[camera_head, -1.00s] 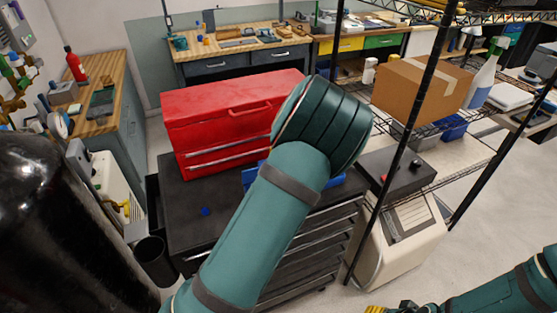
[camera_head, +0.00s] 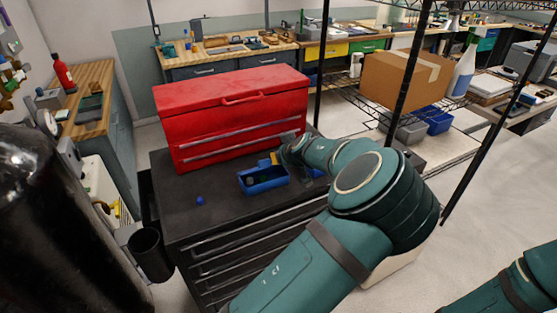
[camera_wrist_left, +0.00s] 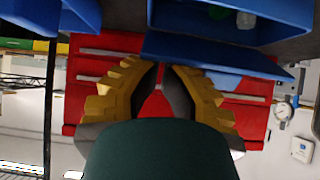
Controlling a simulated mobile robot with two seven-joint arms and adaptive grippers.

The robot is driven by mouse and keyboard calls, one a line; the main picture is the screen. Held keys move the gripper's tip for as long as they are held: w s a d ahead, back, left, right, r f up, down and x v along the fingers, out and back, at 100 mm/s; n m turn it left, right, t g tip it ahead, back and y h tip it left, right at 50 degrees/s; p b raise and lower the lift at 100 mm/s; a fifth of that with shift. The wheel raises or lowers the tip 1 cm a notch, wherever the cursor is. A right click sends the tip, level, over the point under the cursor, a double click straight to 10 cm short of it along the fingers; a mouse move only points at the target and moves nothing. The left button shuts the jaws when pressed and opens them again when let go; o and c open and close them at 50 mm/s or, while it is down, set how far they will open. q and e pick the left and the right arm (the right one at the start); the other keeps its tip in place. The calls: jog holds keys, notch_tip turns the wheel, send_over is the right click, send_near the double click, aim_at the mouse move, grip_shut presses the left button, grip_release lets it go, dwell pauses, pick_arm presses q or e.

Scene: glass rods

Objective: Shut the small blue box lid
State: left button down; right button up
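The small blue box (camera_head: 262,187) stands open on the black cabinet top, and its inside shows. In the left wrist view the box (camera_wrist_left: 232,34) holds a green and a white item, and its flat blue lid (camera_wrist_left: 210,55) is swung out at the edge facing the red toolbox. My left gripper (camera_head: 276,158) is behind the box's right end, near the toolbox front. In the wrist view its yellow fingers (camera_wrist_left: 160,72) are apart with nothing between them, close to the lid. I cannot tell whether they touch it. My right gripper is out of view.
The red toolbox (camera_head: 235,112) stands behind the box. A second blue container (camera_head: 315,173) sits to its right, partly hidden by my arm. A small blue object (camera_head: 200,200) lies on the cabinet top (camera_head: 185,222) at left, with bare room around it. Black shelf posts rise at right.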

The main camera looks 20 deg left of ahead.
pick_arm(q)
jog(key=shift+s+d+f, duration=0.15)
jog(key=shift+d+f, duration=0.05)
jog(key=shift+f, duration=0.1)
jog(key=shift+s+d+f+b, duration=0.3)
jog(key=shift+d+f+b, duration=0.1)
jog(key=shift+b, duration=0.2)
jog(key=shift+s+d+f+b, duration=0.25)
jog(key=shift+f+b, duration=0.15)
jog(key=shift+f, duration=0.2)
jog(key=shift+s+d+f+b, duration=0.2)
jog(key=shift+f+b, duration=0.15)
jog(key=shift+f, duration=0.2)
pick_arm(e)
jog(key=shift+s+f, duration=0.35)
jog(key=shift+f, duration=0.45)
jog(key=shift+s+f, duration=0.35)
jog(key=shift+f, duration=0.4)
pick_arm(q)
jog(key=shift+f, duration=0.15)
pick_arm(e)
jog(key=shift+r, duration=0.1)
pick_arm(q)
jog(key=shift+r+p, duration=0.5)
jog(key=shift+r, duration=0.4)
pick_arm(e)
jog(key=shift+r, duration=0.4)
